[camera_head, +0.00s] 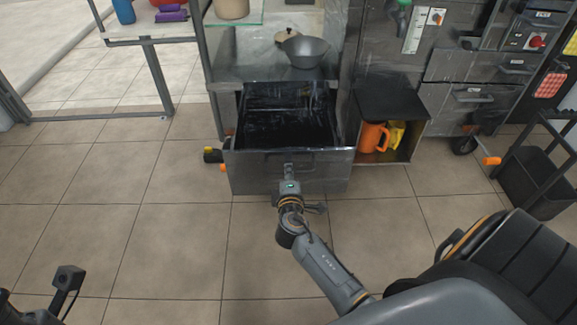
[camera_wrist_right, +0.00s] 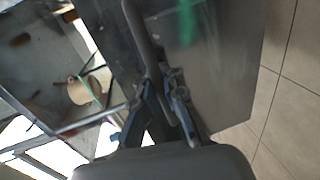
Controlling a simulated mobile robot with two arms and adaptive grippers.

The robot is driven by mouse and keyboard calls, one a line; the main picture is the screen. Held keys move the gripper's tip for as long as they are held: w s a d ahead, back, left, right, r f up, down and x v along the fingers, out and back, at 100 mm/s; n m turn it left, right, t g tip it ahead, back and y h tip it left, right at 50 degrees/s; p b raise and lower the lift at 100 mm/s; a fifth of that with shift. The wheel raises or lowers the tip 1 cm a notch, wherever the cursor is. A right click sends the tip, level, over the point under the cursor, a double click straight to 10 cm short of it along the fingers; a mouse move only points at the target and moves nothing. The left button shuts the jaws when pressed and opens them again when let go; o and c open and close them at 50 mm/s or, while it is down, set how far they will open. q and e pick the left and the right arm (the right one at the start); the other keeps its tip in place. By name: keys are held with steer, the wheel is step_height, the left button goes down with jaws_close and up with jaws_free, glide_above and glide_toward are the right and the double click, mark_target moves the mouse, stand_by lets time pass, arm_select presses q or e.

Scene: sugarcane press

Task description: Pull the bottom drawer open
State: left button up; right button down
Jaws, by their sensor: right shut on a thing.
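The bottom drawer (camera_head: 325,175) is a dark grey metal drawer low in the cabinet, and it stands pulled out with its empty-looking inside showing. Its front also shows in the right wrist view (camera_wrist_right: 220,70). My right gripper (camera_head: 289,173) is at the middle of the drawer front, shut on the drawer's bar handle (camera_wrist_right: 141,28). In the right wrist view the gripper's fingers (camera_wrist_right: 160,92) sit either side of the handle. My left gripper (camera_head: 66,285) is at the lower left corner, empty over the floor; its jaws are too unclear to judge.
Right of the drawer, an open cubby holds an orange jug (camera_head: 374,137). A dark bin (camera_head: 535,185) stands at the far right. The tiled floor (camera_head: 175,230) in front is clear.

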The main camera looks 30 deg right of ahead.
steer(key=shift+a+r, duration=0.1)
steer(key=c, duration=1.4)
jaws_free()
steer(key=shift+c, duration=0.2)
steer(key=v, duration=1.2)
